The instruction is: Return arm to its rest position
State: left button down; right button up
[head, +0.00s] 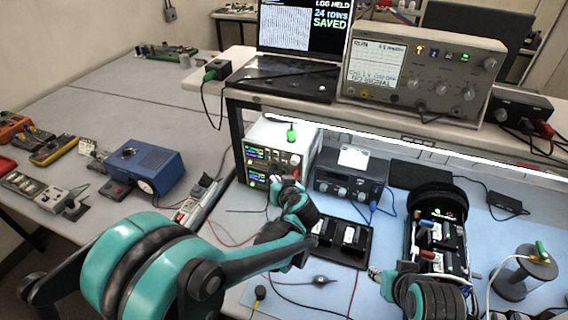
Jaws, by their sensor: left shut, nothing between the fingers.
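My left arm comes in from the left in teal and black. Its gripper (277,189) is shut and empty, just in front of the white power supply (283,137) with lit displays. Part of my right arm shows at the bottom, and its gripper (381,278) is small and partly hidden, so its fingers cannot be made out. Beside it stands an opened black cylindrical housing (437,195) with boards and coloured parts inside. A clear cylinder with a dark cap (527,267) and a green connector stands at the right.
A black tray (341,256) with dark modules lies between my arms. A dark bench instrument (349,180) stands behind it. The shelf above holds a laptop (303,28) reading "LOG HELD 24 rows SAVED" and an oscilloscope (422,70). A blue box (146,165) and meters lie left. Loose leads cross the mat.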

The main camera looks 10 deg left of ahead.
dwell(0.7)
pick_arm(q)
jog(key=s+a+m+g+h+b, duration=0.1)
jog(key=s+a, duration=0.2)
jog(key=s, duration=0.4)
jog(key=s+a+g+h+b, duration=0.1)
jog(key=s+a+g+b, duration=0.15)
jog(key=s, duration=0.35)
jog(key=s+f+m+h+b, duration=0.1)
jog(key=s+f+h, duration=0.2)
jog(key=s, duration=1)
jog(key=shift+d+f+m+h, duration=0.2)
jog(key=shift+f+m+h, duration=0.1)
jog(key=shift+f, duration=0.15)
jog(key=shift+s+a+g, duration=0.1)
jog(key=shift+g, duration=0.15)
